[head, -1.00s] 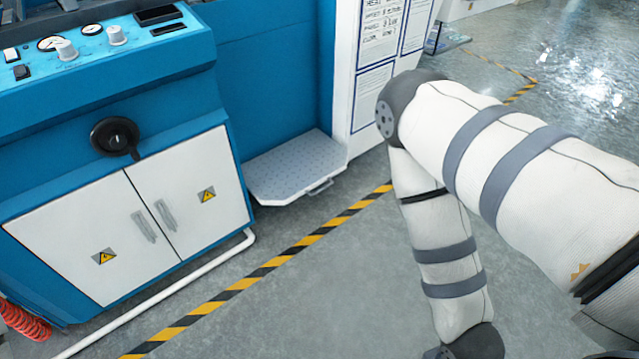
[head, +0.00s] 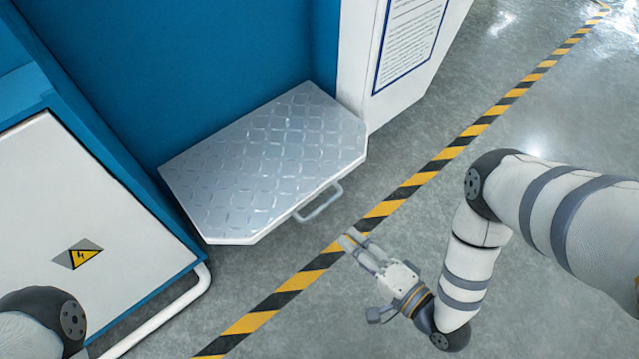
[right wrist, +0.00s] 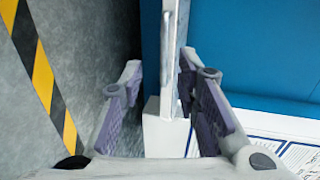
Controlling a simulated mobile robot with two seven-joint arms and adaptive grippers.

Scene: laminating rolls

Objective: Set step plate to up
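The step plate (head: 270,160) is a grey metal tread plate, lying flat and sticking out from the blue machine. A small bar handle (head: 320,203) is on its front edge. My right gripper (head: 351,239) is just below and right of the handle in the head view, apart from it. In the right wrist view the fingers (right wrist: 162,80) are spread, with the plate (right wrist: 182,50) seen edge-on beyond them. Nothing is held. My left gripper is out of the head view; only part of my left arm shows at the bottom left.
A white cabinet door (head: 80,200) with a warning sign is left of the plate. A white pipe (head: 165,315) runs along the floor there. A white panel (head: 400,60) with a notice stands right of the plate. The floor beyond the striped line (head: 400,195) is clear.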

